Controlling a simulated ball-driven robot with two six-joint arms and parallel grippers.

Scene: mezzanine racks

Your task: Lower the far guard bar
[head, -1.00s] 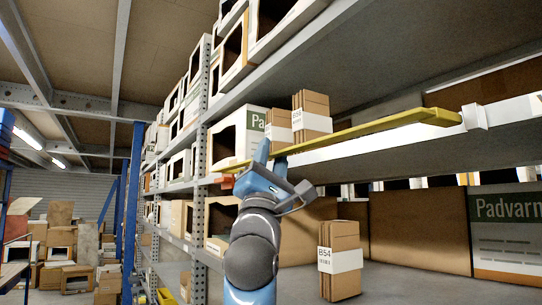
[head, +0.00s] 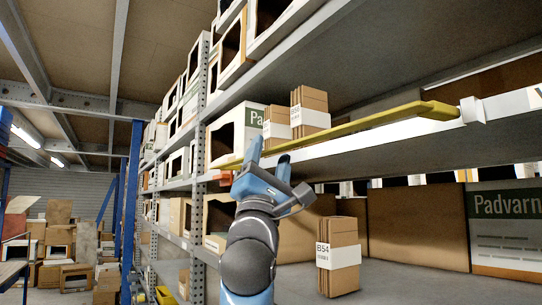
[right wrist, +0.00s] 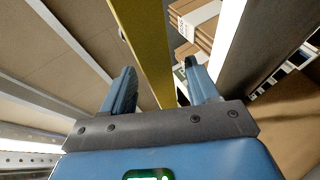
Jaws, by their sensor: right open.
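The yellow guard bar (head: 370,127) runs along the front of the upper shelf, up at a slight angle in the head view, with its thicker end at the right by a white bracket (head: 473,110). My right gripper (head: 268,157) is open, with its fingers pointing up at the bar's left part. In the right wrist view the bar (right wrist: 148,45) passes between the two fingers (right wrist: 160,88). I cannot tell whether the bar is within their reach or just beyond the tips. Nothing is held. My left gripper is not in view.
Brown cartons (head: 310,110) and a white open box (head: 222,142) stand on the upper shelf behind the bar. A labelled carton stack (head: 338,257) stands on the lower shelf. A perforated rack upright (head: 197,235) is left of my gripper. The aisle lies further left.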

